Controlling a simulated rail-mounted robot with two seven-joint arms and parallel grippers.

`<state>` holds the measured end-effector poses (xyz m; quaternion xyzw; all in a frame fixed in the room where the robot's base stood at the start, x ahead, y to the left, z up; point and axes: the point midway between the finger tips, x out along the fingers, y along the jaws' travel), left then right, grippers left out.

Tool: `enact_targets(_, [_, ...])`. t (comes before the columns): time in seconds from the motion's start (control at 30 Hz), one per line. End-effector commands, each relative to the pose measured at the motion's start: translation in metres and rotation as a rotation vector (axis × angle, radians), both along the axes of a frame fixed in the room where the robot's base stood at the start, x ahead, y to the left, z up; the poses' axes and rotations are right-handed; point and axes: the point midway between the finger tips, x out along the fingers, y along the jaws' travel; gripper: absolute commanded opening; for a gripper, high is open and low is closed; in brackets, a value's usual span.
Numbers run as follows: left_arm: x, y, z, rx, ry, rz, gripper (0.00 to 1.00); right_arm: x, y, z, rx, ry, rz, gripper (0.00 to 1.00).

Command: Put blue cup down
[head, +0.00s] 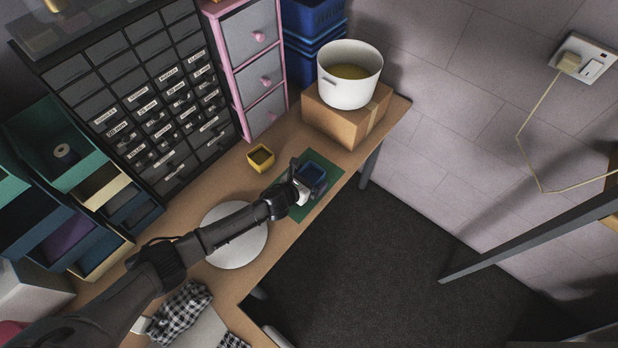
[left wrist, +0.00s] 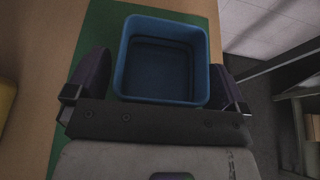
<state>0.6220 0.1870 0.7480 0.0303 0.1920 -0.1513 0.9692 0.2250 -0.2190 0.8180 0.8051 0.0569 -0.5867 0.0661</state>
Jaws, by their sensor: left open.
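The blue cup (head: 313,173) is a small square open-topped container. It stands upright on the green mat (head: 322,190) near the table's front edge. It also shows in the left wrist view (left wrist: 162,28), empty, with the green mat (left wrist: 97,40) beneath it. My left gripper (head: 302,181) is open around the cup. In the left wrist view, one dark finger is on each side of the cup, with a narrow gap visible at the left finger. My right gripper is not in view.
A yellow square cup (head: 261,157) stands left of the mat. A white round plate (head: 232,256) lies under my left arm. A white pot (head: 348,88) sits on a cardboard box (head: 318,112) at the table's far end. Drawers line the back.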

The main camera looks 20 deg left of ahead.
Motion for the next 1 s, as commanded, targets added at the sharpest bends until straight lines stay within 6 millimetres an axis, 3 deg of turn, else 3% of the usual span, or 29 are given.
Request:
enact_targets(0.27, [-0.002, 0.001, 0.005, 0.0, 0.0, 0.0, 0.99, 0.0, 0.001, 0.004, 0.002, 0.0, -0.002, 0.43])
enact_targets(0.8, [-0.078, 0.026, 0.037, 0.001, 0.001, -0.001, 0.99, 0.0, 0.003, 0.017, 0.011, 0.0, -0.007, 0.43])
enact_targets(1.0, [-0.098, 0.032, 0.045, 0.0, 0.001, -0.001, 0.99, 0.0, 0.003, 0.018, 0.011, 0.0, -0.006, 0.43])
